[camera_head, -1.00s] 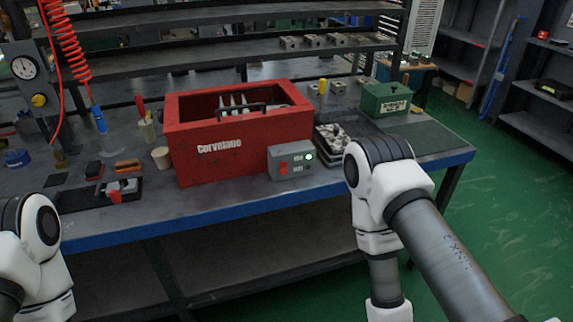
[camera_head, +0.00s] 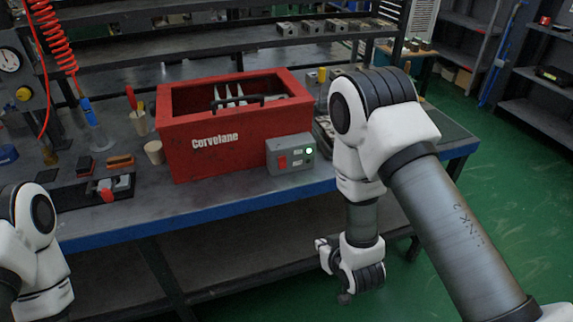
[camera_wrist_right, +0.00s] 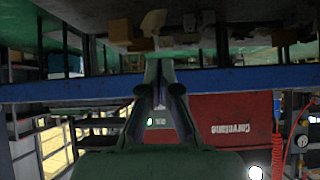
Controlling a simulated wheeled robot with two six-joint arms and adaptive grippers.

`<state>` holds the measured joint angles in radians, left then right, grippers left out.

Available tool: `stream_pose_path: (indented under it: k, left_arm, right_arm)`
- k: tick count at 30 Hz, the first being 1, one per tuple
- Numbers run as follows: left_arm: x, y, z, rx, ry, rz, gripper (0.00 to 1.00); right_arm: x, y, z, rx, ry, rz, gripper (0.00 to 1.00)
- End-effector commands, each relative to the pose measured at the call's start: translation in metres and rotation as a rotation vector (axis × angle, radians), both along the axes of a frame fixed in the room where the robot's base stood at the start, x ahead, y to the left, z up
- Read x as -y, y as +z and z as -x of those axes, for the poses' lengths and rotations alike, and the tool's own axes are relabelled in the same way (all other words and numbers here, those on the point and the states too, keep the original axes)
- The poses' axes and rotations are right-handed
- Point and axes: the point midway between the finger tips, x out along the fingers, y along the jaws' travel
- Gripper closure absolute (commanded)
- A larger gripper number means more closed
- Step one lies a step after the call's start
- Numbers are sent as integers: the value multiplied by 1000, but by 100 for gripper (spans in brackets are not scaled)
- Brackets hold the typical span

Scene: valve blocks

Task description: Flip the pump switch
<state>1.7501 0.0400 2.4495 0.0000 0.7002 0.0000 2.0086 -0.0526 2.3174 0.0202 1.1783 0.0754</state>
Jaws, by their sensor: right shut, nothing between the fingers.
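The grey pump switch box (camera_head: 291,153) stands at the front right of the red bin, near the table's front edge. It has a red switch (camera_head: 282,161) and a lit green lamp (camera_head: 309,151). My right arm's wrist hangs in front of the table, below its edge, right of the switch box in the head view. My right gripper (camera_wrist_right: 160,92) shows in the upside-down right wrist view, shut and empty. The switch box is partly hidden behind its fingers there. My left gripper is out of view; only a left arm link shows.
The red bin (camera_head: 225,150) with a black handle fills the table middle and also shows in the right wrist view (camera_wrist_right: 230,122). A blue table edge (camera_head: 200,217) runs along the front. A cup (camera_head: 154,152) and small tools stand left. Shelves rise behind.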

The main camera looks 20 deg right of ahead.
Motion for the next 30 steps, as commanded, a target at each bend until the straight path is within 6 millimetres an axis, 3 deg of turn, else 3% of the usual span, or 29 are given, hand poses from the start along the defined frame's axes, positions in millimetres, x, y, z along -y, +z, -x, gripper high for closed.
stream_pose_path:
  k: [1, 3, 6, 9, 22, 30]
  left_arm:
    - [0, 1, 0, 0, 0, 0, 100]
    - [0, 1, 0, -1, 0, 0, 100]
    - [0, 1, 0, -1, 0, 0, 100]
    - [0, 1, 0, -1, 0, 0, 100]
    - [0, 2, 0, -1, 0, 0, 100]
    - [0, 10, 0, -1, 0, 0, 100]
  right_arm:
    - [-5, 31, -25, 91, 13, 5, 100]
    - [-11, 69, -50, 188, 30, 13, 100]
    - [-16, 109, -69, 270, 46, 23, 100]
    - [-18, 128, -76, 308, 50, 27, 100]
    - [-18, 129, -83, 312, 50, 26, 100]
    - [-19, 111, -127, 311, 48, 26, 100]
